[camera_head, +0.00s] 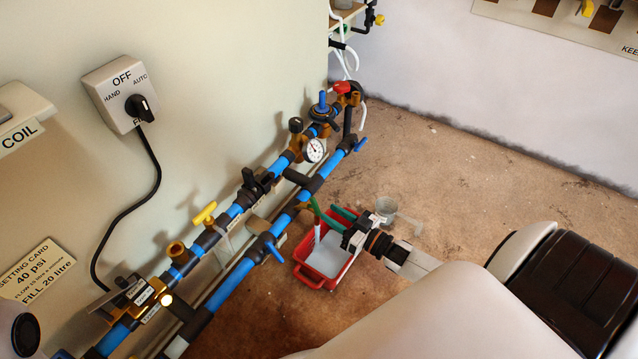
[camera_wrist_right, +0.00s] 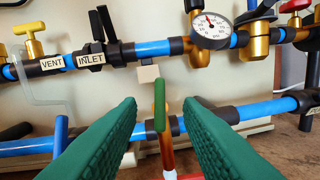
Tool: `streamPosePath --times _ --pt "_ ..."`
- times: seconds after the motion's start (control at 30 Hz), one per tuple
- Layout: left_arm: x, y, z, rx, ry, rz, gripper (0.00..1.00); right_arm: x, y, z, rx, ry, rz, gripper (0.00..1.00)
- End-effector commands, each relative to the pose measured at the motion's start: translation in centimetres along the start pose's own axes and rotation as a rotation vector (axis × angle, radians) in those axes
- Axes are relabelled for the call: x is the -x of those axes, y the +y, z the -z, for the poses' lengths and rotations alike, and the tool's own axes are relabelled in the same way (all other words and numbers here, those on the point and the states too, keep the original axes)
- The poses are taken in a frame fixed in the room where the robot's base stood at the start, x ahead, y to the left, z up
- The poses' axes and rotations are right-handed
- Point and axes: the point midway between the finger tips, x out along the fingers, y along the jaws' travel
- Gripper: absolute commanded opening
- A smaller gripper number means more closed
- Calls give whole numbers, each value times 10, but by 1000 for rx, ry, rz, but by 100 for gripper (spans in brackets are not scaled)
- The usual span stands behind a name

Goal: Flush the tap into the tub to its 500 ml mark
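The red tub (camera_head: 301,276) stands on the floor below the pipes, with a pale, whitish surface inside; its marks are not readable. The tap (camera_head: 308,207) is on the lower blue pipe above the tub. In the right wrist view it has an upright green handle (camera_wrist_right: 160,104) and a copper-coloured spout (camera_wrist_right: 167,152). A thin pale vertical streak shows below the tap; I cannot tell if it is water. My right gripper (camera_head: 327,213) is open, its green fingers on either side of the handle with gaps (camera_wrist_right: 160,112). My left gripper is not in view.
A pressure gauge (camera_head: 314,150) and a yellow-handled valve (camera_head: 205,214) sit on the upper pipe. Blue levers (camera_head: 274,250) stick out from the lower pipe. The floor to the right is clear.

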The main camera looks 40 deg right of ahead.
Motion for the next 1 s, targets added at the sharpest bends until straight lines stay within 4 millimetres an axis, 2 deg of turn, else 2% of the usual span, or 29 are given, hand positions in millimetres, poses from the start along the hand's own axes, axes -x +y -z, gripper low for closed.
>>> streamPosePath --times 0.1,0.3,0.63,0.73,0.77,0.87,0.97,1.0 --pt "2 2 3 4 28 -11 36 22 0 -3 1 2 1 33" --pt "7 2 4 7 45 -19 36 39 0 -1 1 0 0 33" --pt "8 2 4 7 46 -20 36 40 0 0 1 -2 -1 33" --pt "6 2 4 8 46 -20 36 34 11 -9 1 -25 -17 33" --pt "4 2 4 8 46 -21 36 30 19 -16 3 -43 -28 33" --pt "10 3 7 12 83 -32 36 10 64 -55 9 -145 -85 33" --pt "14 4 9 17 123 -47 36 -12 129 -123 20 -318 -156 33" --pt "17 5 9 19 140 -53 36 -17 156 -158 26 -402 -180 33"
